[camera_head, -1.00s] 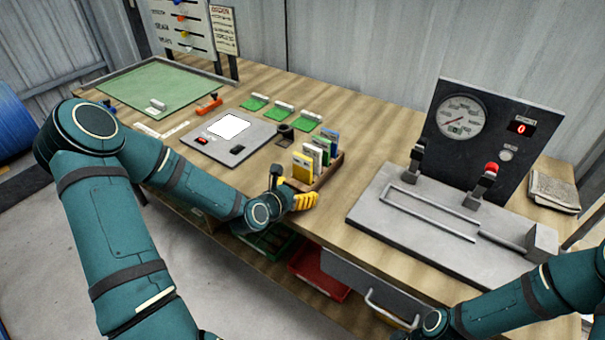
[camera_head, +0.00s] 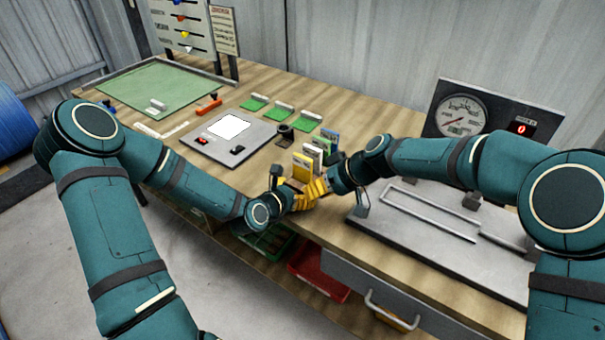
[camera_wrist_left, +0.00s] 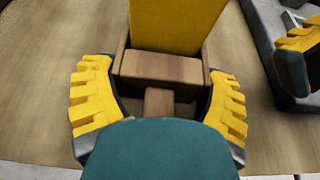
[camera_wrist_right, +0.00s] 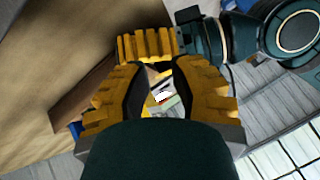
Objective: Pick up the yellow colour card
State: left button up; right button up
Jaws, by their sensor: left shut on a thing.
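The yellow colour card (camera_head: 302,167) stands upright at the near end of a small wooden card rack, with other cards behind it. In the left wrist view the yellow card (camera_wrist_left: 172,25) rises behind the rack's wooden end (camera_wrist_left: 160,67). My left gripper (camera_head: 288,202) is at the near end of the rack, its fingers shut around the rack's end on both sides. My right gripper (camera_head: 318,188) is beside the rack, close to the left gripper and the yellow card. In the right wrist view its fingers (camera_wrist_right: 160,75) are apart, with no card clearly held between them.
A grey panel (camera_head: 205,150) and green cards (camera_head: 254,103) lie left of and behind the rack. A grey machine base with levers (camera_head: 450,225) and a dial (camera_head: 462,115) stands right. A red bin (camera_head: 315,272) sits below the table edge.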

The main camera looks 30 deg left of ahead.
aim_at(303, 157)
jog(key=w+a+r+n+t+h, duration=0.1)
jog(key=w+r+n+h, duration=0.15)
jog(key=r, duration=0.45)
jog(key=w+a+r+n+t+h, duration=0.1)
jog(key=w+a+r+n, duration=0.15)
jog(key=r, duration=0.45)
jog(key=shift+m, duration=0.3)
jog(key=x, duration=1.1)
jog(key=shift+w+d+f, duration=0.3)
jog(key=shift+w+f, duration=0.05)
jog(key=shift+f, duration=0.1)
grip_shut()
